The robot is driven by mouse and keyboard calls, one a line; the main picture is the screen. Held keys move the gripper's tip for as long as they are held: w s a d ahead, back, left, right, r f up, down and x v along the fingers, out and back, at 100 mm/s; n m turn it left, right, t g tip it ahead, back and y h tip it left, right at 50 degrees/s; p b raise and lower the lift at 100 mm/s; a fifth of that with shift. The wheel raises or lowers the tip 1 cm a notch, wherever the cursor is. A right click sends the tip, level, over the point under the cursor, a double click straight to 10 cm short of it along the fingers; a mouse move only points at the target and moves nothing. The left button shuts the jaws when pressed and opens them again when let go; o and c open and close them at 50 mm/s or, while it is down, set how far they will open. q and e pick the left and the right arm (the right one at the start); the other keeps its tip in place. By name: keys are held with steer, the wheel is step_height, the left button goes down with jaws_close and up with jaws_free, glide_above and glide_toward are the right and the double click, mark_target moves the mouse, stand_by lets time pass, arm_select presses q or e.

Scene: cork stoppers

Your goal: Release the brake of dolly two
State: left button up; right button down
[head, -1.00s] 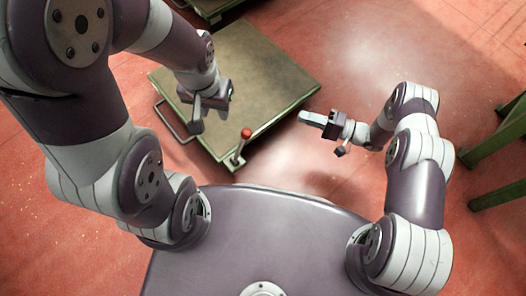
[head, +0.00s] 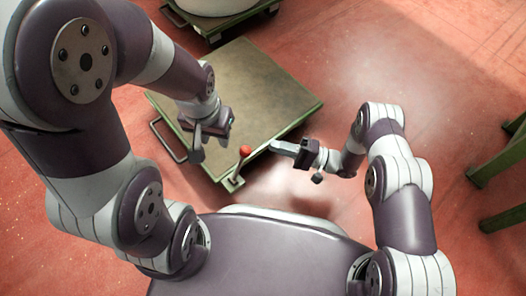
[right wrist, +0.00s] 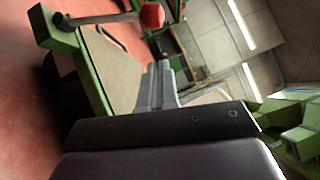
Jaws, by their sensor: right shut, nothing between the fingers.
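A dolly (head: 250,85) with a flat tan deck and green frame stands on the floor in front of me; no number shows on it. A brake lever with a red knob (head: 245,152) rises at its near corner, and the knob also shows at the top of the right wrist view (right wrist: 151,15). My right gripper (head: 275,146) is shut and empty, just right of the knob and apart from it. Its closed fingers (right wrist: 158,85) show in the right wrist view. My left gripper (head: 196,148) hangs over the dolly's left part, its fingers pointing down; their gap is unclear.
A second green dolly (head: 222,24) carrying a pale round container (head: 210,5) stands at the top edge. A bent metal handle (head: 165,143) sticks out on the near dolly's left side. Green legs of a stand (head: 490,160) are at the right. Red floor between is clear.

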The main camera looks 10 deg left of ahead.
steer(key=s+a, duration=0.1)
steer(key=a+r+b, duration=0.1)
steer(key=s+a, duration=0.1)
steer(key=a, duration=0.1)
steer(key=shift+s+a+r+b, duration=0.1)
steer(key=shift+s+r+b, duration=0.1)
steer(key=shift+s+b, duration=0.15)
steer(key=s+a+r+n+h+p, duration=0.3)
steer(key=s+a+n+h+p, duration=0.2)
steer(key=s+p, duration=0.5)
steer(key=a+n+p, duration=0.1)
steer(key=a+p, duration=0.1)
steer(key=p, duration=0.4)
steer(key=shift+a+r+n+t+h, duration=0.25)
steer(key=shift+a+n+t+h, duration=0.05)
steer(key=shift+a+t, duration=0.1)
steer(key=shift+s+f, duration=0.1)
steer(key=shift+s, duration=0.15)
